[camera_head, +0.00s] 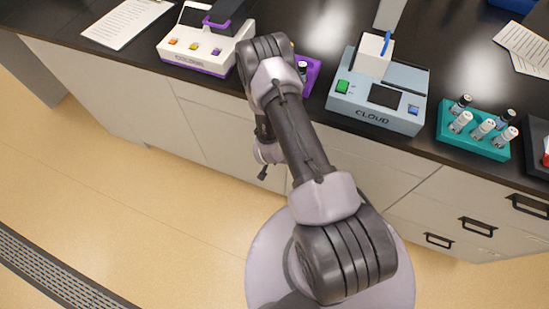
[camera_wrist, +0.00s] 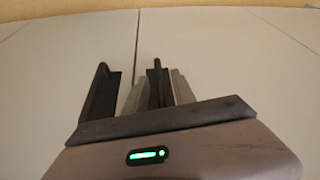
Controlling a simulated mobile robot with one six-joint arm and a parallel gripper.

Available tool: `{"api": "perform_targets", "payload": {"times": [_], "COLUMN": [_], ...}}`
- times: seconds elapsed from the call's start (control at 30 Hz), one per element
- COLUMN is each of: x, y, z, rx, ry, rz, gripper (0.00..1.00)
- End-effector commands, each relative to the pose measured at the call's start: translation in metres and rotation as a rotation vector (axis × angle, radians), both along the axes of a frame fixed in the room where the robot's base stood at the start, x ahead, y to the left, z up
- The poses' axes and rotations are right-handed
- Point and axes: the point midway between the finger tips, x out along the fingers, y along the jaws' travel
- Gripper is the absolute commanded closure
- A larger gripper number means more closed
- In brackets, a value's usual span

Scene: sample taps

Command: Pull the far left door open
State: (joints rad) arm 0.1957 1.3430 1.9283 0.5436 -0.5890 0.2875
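The pale cabinet front under the black bench top has a leftmost door panel (camera_head: 105,95) and a second panel (camera_head: 222,135) to its right, divided by a thin seam. Both look shut in the head view. I see no handle on either; my arm may hide one. My gripper (camera_head: 264,155) hangs low in front of the cabinet, right of the leftmost panel, partly hidden by my arm. In the wrist view my gripper (camera_wrist: 129,65) shows two dark fingers apart, with nothing clearly held between them. Pale panels with a seam (camera_wrist: 136,40) lie beyond; grey shapes beside the fingers look like shadows.
Drawers with black handles (camera_head: 478,227) are at the lower right. On the bench stand a white and purple device (camera_head: 200,50), a blue-grey device (camera_head: 375,112) and a teal vial rack (camera_head: 470,138). The floor (camera_head: 130,220) at left is clear, with a grate (camera_head: 55,272).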

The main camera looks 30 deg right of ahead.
Motion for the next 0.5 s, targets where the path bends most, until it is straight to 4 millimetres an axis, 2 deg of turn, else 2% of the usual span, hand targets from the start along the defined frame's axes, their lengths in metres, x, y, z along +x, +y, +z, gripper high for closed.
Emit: {"api": "perform_targets", "payload": {"times": [0.1,0.27,0.3,0.5], "x": [-0.0001,0.0,0.0,-0.0001], "y": [0.0001,0.0002,0.0002,0.0002], "z": [0.0005,0.0006,0.0006,0.0007], "rx": [0.0,0.0,0.0,0.0], "ry": [0.0,0.0,0.0,0.0], "rz": [0.0,0.0,0.0,0.0], "gripper": [0.68,0.98,1.0,1.0]}}
